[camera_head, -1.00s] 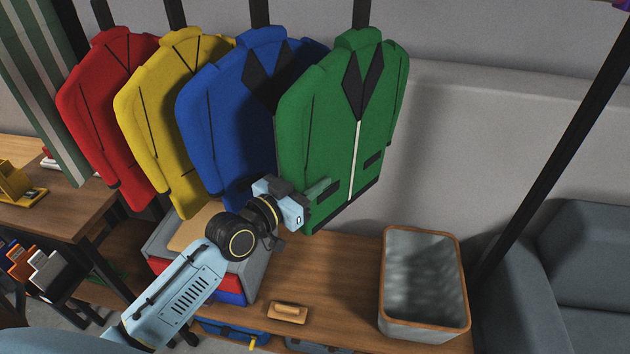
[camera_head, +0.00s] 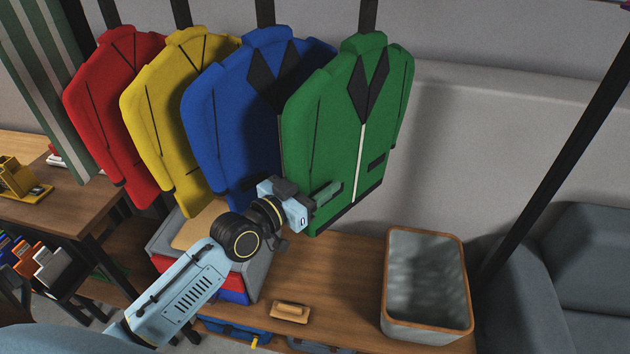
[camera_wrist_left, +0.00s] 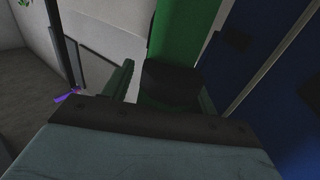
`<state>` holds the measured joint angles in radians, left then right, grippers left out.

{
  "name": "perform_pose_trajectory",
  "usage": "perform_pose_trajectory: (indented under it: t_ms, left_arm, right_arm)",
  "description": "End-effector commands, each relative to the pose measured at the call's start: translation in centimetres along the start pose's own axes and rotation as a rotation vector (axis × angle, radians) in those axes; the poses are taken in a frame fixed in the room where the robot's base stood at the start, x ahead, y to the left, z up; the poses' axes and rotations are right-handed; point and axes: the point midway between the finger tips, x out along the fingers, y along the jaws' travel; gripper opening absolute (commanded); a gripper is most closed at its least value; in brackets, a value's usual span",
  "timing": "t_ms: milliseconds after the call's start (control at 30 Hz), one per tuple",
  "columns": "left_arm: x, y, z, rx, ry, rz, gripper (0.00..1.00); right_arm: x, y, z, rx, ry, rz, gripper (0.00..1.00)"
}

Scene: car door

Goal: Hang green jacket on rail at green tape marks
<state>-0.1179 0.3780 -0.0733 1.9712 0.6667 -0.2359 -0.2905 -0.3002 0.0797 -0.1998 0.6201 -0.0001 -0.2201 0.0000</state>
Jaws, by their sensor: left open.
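The green jacket (camera_head: 335,125) hangs upright at the right end of a row of jackets, with black lapels, a white zip line and a black hem. A black strip rises from its collar out of the picture. My left gripper (camera_head: 326,196) is open at the jacket's lower left front and overlaps its pocket area; contact cannot be told. In the left wrist view the open fingers (camera_wrist_left: 163,92) stand either side of the jacket's narrow green side (camera_wrist_left: 185,28) and black lower end. The rail and green tape marks do not show. My right gripper is out of view.
A blue jacket (camera_head: 235,130), a yellow one (camera_head: 160,110) and a red one (camera_head: 105,110) hang close on the left. Below is a wooden bench (camera_head: 335,290) with a grey bin (camera_head: 428,325) and a small wooden brush-like block (camera_head: 289,311). A black post (camera_head: 560,150) slants at right.

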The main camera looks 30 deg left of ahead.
Motion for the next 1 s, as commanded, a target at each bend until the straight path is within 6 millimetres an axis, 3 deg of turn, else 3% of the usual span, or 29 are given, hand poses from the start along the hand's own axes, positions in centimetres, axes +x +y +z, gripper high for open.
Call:
perform_pose_trajectory:
  t_ms: [267, 700, 1000]
  left_arm:
    - [-1.1, 0.0, 0.3, -0.001, -0.008, 0.000, 0.58]
    - [-8.9, 0.1, 0.2, 0.000, -0.008, 0.002, 0.58]
    - [-12.6, 0.0, 0.1, 0.000, -0.004, 0.000, 0.58]
  right_arm:
    - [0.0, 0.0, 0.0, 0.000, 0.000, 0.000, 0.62]
    - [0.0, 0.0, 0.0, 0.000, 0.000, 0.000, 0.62]
    - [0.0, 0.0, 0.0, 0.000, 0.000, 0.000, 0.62]
